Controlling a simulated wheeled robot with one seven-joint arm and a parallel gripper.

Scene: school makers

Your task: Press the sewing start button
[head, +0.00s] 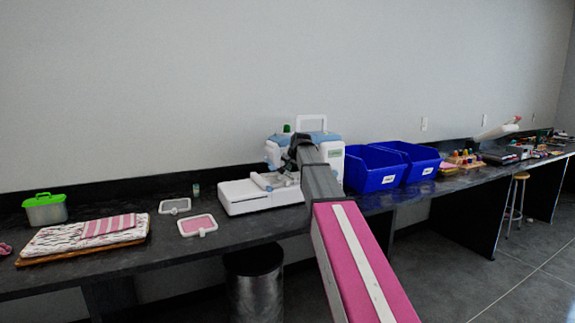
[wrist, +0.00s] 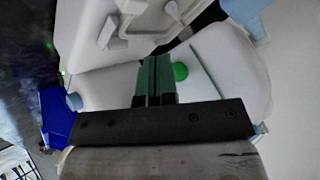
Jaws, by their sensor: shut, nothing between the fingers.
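The white and light-blue sewing machine (head: 331,155) stands on the dark counter, with its white bed reaching left. My arm comes in from the front and covers part of it. My gripper (wrist: 155,62) is shut and empty, its green-looking fingers over the white machine body in the wrist view. The button is not clearly visible in the head view, where my arm hides that part.
Two blue bins (head: 370,170) stand close to the machine's right. Embroidery hoops (head: 197,226) and folded striped cloth (head: 108,226) lie to the left, beside a green-lidded box (head: 44,209). A metal bin (head: 254,285) stands under the counter (head: 240,232).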

